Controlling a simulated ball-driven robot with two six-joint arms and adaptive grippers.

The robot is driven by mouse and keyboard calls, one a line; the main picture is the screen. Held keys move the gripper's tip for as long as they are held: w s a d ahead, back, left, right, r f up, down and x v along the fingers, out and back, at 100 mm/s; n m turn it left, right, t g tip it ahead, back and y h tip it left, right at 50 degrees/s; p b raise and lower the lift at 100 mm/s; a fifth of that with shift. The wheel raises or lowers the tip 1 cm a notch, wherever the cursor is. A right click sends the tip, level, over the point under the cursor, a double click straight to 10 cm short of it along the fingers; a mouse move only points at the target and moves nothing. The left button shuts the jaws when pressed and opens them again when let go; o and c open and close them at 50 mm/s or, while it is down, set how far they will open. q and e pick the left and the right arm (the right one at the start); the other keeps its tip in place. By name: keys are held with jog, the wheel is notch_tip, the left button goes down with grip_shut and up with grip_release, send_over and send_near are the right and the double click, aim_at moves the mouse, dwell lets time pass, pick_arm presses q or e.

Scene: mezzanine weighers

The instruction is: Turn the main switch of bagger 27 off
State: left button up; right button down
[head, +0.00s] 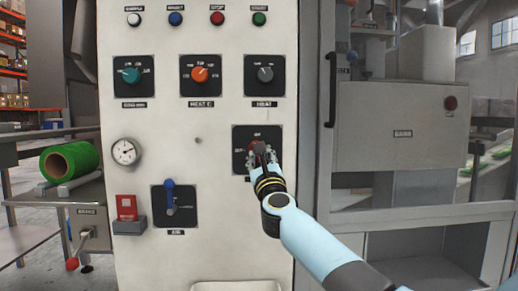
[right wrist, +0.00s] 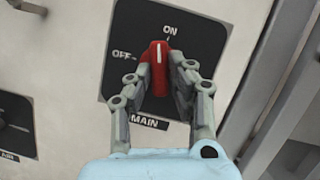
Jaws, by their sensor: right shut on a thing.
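The main switch is a red knob (right wrist: 158,68) on a black plate (right wrist: 196,22) labelled ON, OFF and MAIN. In the right wrist view its white mark points up toward ON, with OFF to the left. My right gripper (right wrist: 160,75) is shut on the knob, one finger on each side. In the head view the gripper (head: 262,152) covers much of the knob and the lower part of the plate (head: 240,133). My left gripper is not in view.
Above are teal (head: 130,75), orange (head: 199,74) and grey (head: 265,74) knobs. A blue-handled AIR lever (head: 170,195), a gauge (head: 124,151) and a red switch (head: 126,207) are at left. A framed machine with a grey box (head: 385,110) stands right of the panel.

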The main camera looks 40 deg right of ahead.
pick_arm(q)
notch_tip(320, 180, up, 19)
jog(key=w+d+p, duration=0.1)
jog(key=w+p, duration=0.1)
jog(key=p, duration=1.6)
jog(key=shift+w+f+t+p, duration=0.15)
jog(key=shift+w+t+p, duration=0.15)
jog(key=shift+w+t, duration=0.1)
pick_arm(e)
jog(key=shift+s+d+r+n+g+y, duration=0.15)
jog(key=shift+n+g+y, duration=0.6)
jog(key=shift+n, duration=2.1)
jog(key=shift+d+r+n+g+y, duration=0.15)
jog(key=shift+n+y, duration=1.15)
jog(key=shift+n, duration=1.6)
jog(key=shift+s+r+n+g+y, duration=0.25)
jog(key=shift+n+y, duration=0.8)
jog(key=shift+n, duration=1.8)
jog(key=shift+w+f, duration=0.15)
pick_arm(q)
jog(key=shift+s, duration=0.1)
pick_arm(e)
jog(key=c, duration=1.2)
grip_release()
jog(key=shift+c, duration=0.2)
jog(key=s+a, duration=0.2)
jog(key=s, duration=0.9)
jog(key=shift+s, duration=0.4)
